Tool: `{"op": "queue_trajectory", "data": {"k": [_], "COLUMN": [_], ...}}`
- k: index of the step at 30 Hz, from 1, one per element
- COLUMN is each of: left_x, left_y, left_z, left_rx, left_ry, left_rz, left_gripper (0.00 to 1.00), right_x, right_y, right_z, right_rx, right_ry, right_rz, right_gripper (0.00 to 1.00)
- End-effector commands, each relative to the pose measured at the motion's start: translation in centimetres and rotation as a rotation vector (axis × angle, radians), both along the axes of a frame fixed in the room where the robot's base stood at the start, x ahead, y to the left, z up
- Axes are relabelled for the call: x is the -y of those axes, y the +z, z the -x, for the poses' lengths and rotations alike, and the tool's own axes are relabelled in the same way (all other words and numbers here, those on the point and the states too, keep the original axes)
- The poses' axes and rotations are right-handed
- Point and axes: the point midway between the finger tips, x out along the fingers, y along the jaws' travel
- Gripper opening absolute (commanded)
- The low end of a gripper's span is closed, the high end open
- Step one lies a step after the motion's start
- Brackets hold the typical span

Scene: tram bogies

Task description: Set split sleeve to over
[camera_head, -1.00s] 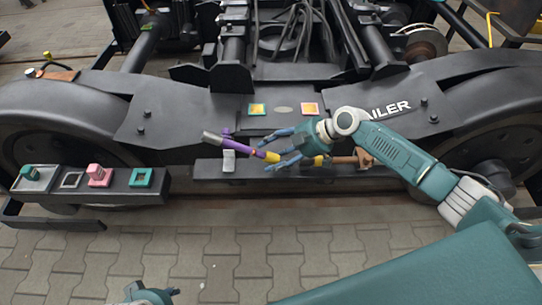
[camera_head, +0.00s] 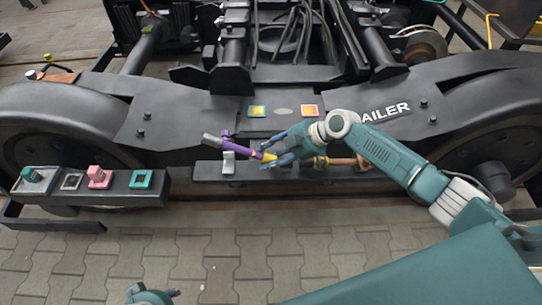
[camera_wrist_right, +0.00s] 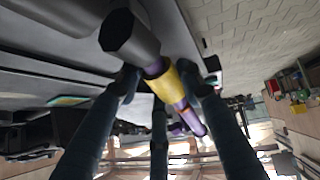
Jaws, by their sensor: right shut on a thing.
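A rod-like piece with a grey end, purple lengths and a yellow band lies aslant in front of the bogie frame; its purple part (camera_head: 238,147) shows in the head view. My right gripper (camera_head: 268,154) is shut on it at the yellow band (camera_head: 270,157). In the right wrist view the fingers (camera_wrist_right: 168,80) flank the yellow band (camera_wrist_right: 165,86), and the dark grey end (camera_wrist_right: 128,38) points toward the camera. I cannot tell for sure which part is the split sleeve. My left gripper (camera_head: 155,293) shows only partly at the bottom edge.
A pale upright bracket (camera_head: 228,163) stands on the dark ledge (camera_head: 205,171) below the rod's left part. A brown pipe fitting (camera_head: 345,163) is to the right. A dark shelf (camera_head: 120,195) with green and pink blocks is at left. The paved floor in front is clear.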

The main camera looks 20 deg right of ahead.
Motion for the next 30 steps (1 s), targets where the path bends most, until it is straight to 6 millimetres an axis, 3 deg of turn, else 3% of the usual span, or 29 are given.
{"op": "queue_trajectory", "data": {"k": [3,9,21,22,24,25,30], "left_x": [0.0,0.0,0.0,0.0,0.0,0.0,0.0], "left_y": [-2.4,-5.5,-6.5,-6.5,-6.5,-6.5,-6.5], "left_z": [0.3,0.7,0.9,0.9,0.9,0.9,0.9], "left_rx": [-0.023,-0.036,-0.038,-0.039,-0.039,-0.039,-0.039], "left_ry": [-0.002,-0.004,-0.005,-0.005,-0.005,-0.005,-0.005], "left_rz": [-0.002,-0.003,-0.002,-0.002,-0.002,-0.002,-0.002], "left_gripper": [0.4,0.4,0.4,0.4,0.4,0.4,0.4], "right_x": [-1.9,-4.1,-4.7,-4.7,-4.7,-4.7,-4.6], "right_y": [1.7,2.9,3.3,3.3,3.3,3.2,3.1], "right_z": [-0.6,-1.3,-1.6,-1.6,-1.6,-1.6,-1.5], "right_rx": [0.005,0.006,0.007,0.008,0.008,0.007,0.005], "right_ry": [0.001,0.0,-0.004,-0.004,-0.003,-0.003,-0.002], "right_rz": [-0.005,-0.004,-0.009,-0.01,-0.01,-0.009,-0.005], "right_gripper": [0.0,0.0,0.0,0.4,0.54,0.58,0.58]}}
